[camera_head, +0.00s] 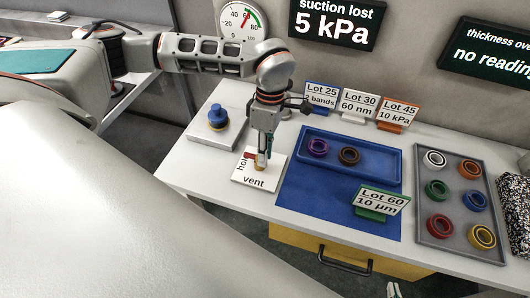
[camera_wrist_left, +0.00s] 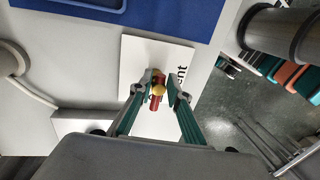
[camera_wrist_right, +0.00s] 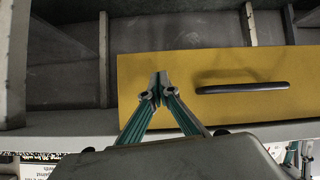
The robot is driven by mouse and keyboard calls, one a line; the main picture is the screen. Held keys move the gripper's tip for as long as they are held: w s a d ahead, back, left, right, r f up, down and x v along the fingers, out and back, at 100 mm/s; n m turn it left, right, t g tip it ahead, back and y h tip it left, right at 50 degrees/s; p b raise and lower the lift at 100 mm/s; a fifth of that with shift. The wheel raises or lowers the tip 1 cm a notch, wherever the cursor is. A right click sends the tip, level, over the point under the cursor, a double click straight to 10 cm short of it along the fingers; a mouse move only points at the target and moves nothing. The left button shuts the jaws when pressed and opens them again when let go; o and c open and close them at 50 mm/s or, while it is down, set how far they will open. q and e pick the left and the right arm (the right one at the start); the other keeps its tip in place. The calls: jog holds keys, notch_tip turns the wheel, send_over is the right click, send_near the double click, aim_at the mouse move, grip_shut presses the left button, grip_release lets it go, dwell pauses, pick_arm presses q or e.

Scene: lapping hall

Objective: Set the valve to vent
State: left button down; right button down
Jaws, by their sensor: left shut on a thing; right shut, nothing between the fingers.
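The valve has a brass body and a red handle (camera_head: 249,155), and sits on a white plate (camera_head: 240,178) marked "hold" at its left side and "vent" at its front edge. The red handle sticks out toward the "hold" side. My left gripper (camera_head: 262,156) reaches down over the valve and is shut on the handle, hiding part of it. In the left wrist view the red handle (camera_wrist_left: 155,103) and brass part (camera_wrist_left: 158,90) show between the fingertips. My right gripper (camera_wrist_right: 158,92) is shut and empty, in front of the yellow drawer, below the table top.
A blue mat (camera_head: 310,205) lies right of the plate, with a blue tray (camera_head: 378,172) and a "Lot 60" sign (camera_head: 381,201). A grey tray (camera_head: 434,240) holds several coloured rings. A blue knob (camera_head: 218,116) stands behind left. The yellow drawer (camera_wrist_right: 220,65) has a dark handle.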

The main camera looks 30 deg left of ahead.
pick_arm(q)
jog(key=n, duration=0.4)
jog(key=shift+w+a+h, duration=0.2)
jog(key=shift+h, duration=0.2)
jog(key=n, duration=0.3)
jog(key=n+t, duration=0.1)
jog(key=shift+w+a+n+h+b, duration=0.1)
jog(key=shift+a+n+h+b, duration=0.2)
jog(key=shift+b, duration=0.1)
jog(key=n, duration=0.4)
jog(key=shift+a+n+t+b, duration=0.25)
jog(key=shift+n+t+b, duration=0.05)
jog(key=shift+t+b, duration=0.1)
jog(key=n, duration=0.3)
jog(key=n+b, duration=0.1)
jog(key=shift+a+n+t, duration=0.3)
jog(key=shift+t, duration=0.1)
jog(key=c, duration=1.9)
grip_release()
